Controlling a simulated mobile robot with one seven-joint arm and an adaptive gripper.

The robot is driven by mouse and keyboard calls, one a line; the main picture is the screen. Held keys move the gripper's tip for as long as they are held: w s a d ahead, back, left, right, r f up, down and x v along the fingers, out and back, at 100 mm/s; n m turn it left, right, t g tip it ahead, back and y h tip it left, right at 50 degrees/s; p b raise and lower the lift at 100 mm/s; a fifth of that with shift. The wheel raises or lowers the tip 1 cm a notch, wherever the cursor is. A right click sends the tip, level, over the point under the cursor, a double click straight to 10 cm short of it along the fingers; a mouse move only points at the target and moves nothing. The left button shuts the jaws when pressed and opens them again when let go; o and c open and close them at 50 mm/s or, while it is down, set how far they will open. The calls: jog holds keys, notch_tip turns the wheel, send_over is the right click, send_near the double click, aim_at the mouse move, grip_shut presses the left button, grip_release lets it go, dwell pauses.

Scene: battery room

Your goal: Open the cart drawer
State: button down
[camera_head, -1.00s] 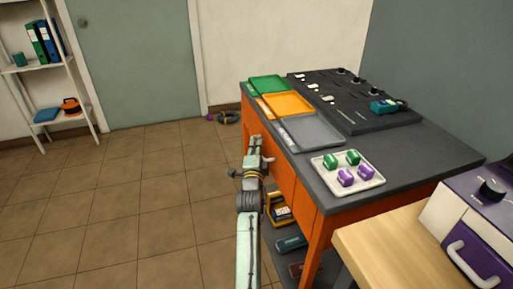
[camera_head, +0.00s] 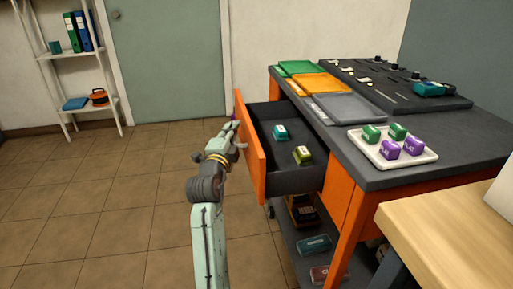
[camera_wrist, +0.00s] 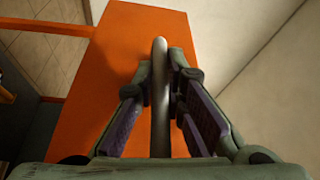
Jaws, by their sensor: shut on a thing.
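The cart drawer (camera_head: 292,182) is pulled out from the orange cart (camera_head: 345,205), with its dark inside showing. Its orange front (camera_head: 252,150) faces left, towards my arm. A teal block (camera_head: 280,132) and an olive-green block (camera_head: 303,155) lie in the drawer. My gripper (camera_head: 236,135) is at the outer face of the drawer front. In the wrist view my gripper (camera_wrist: 161,75) is shut on the grey bar handle (camera_wrist: 160,110), with a finger on each side. The orange drawer front (camera_wrist: 110,65) shows behind the handle.
On the cart top are a green tray (camera_head: 300,68), an orange tray (camera_head: 318,84), a grey tray (camera_head: 350,108) and a white tray (camera_head: 428,158) with several blocks. A wooden table (camera_head: 450,225) stands close at right. The tiled floor (camera_head: 110,190) at left is clear.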

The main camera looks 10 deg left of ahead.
jog(key=s+a+b, duration=0.3)
jog(key=a+b, duration=0.3)
jog(key=a, duration=0.5)
jog(key=shift+s+a+b, duration=0.35)
jog(key=shift+s+b, duration=0.05)
jog(key=c, duration=1.7)
grip_release()
jog(key=shift+o, duration=0.2)
jog(key=s, duration=1.2)
jog(key=shift+a+f, duration=0.4)
jog(key=shift+f, duration=0.05)
jog(key=shift+r, duration=0.1)
